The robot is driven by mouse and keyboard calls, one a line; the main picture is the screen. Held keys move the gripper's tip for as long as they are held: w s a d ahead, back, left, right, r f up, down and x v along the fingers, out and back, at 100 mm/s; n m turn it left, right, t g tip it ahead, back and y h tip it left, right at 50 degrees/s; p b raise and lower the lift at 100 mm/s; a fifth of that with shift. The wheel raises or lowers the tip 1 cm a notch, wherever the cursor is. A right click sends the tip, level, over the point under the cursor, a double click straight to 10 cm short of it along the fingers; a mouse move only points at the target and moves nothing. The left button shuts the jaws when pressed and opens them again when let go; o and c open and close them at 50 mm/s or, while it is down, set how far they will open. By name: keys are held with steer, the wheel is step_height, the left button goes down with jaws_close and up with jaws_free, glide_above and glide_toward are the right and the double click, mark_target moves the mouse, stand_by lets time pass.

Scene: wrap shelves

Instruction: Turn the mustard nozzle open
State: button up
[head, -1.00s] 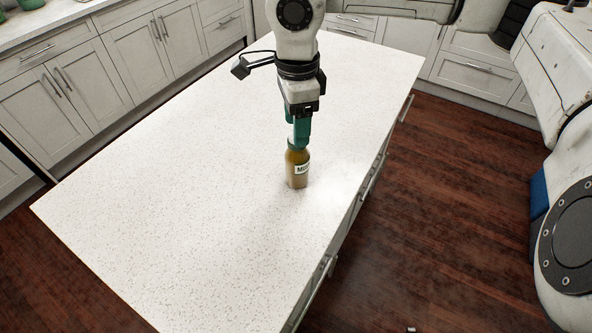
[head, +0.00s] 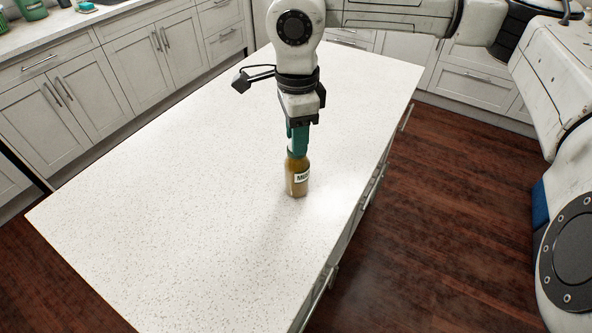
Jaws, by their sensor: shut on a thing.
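The mustard bottle (head: 297,184) stands upright on the white speckled island counter (head: 180,190), near its right edge. It is brownish-yellow with a white label. My gripper (head: 297,152) points straight down over the bottle, and its green fingers are shut on the bottle's top. The nozzle is hidden between the fingers, so how far it is turned cannot be seen.
The counter around the bottle is bare, with wide free room to the left and front. White cabinets (head: 85,85) line the back and left. Green items (head: 32,9) stand on the far left worktop. Dark wood floor (head: 440,220) lies to the right.

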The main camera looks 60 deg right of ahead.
steer(key=shift+f+n+b, duration=0.1)
steer(key=shift+n+b, duration=0.35)
steer(key=shift+n, duration=0.45)
steer(key=shift+b, duration=0.4)
steer(key=shift+n, duration=0.4)
steer(key=shift+n+b, duration=0.5)
steer(key=shift+n, duration=0.1)
steer(key=shift+n+b, duration=0.5)
steer(key=shift+n, duration=0.5)
